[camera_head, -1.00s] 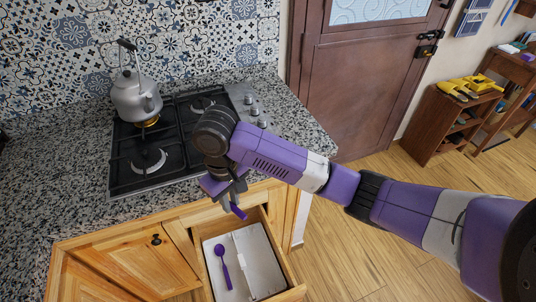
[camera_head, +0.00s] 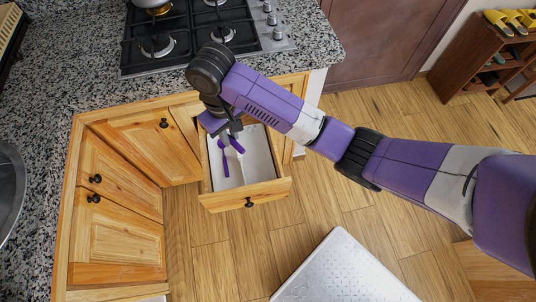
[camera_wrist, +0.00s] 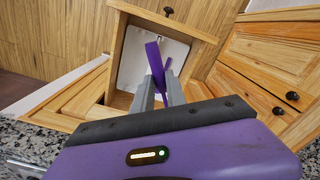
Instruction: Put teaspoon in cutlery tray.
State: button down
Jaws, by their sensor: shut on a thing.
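My gripper (camera_head: 231,137) is shut on a purple teaspoon (camera_head: 237,146), of which only a short purple part shows below the fingers. In the wrist view the teaspoon (camera_wrist: 154,58) sticks out between the fingertips (camera_wrist: 158,90). The gripper is above the open drawer. The white cutlery tray (camera_head: 258,160) lies inside the drawer; it also shows in the wrist view (camera_wrist: 133,62). Another purple spoon (camera_head: 225,163) lies in the tray's left compartment, partly hidden by my gripper. I cannot tell whether the held teaspoon touches the tray.
The drawer's front panel (camera_head: 245,196) is pulled out over the wooden floor. The granite counter (camera_head: 90,75) and gas hob (camera_head: 185,38) are behind. Closed cabinet doors (camera_head: 117,230) stand left. A white textured surface (camera_head: 345,270) is at the bottom right.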

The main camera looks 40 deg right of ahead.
aim_at(257, 156)
jog(key=k+u, duration=0.1)
jog(key=u, duration=0.25)
jog(key=k+u, duration=0.1)
jog(key=u, duration=0.55)
jog(key=l+u, duration=0.4)
jog(key=l, duration=0.3)
jog(key=l+u, duration=0.4)
jog(key=l, duration=0.3)
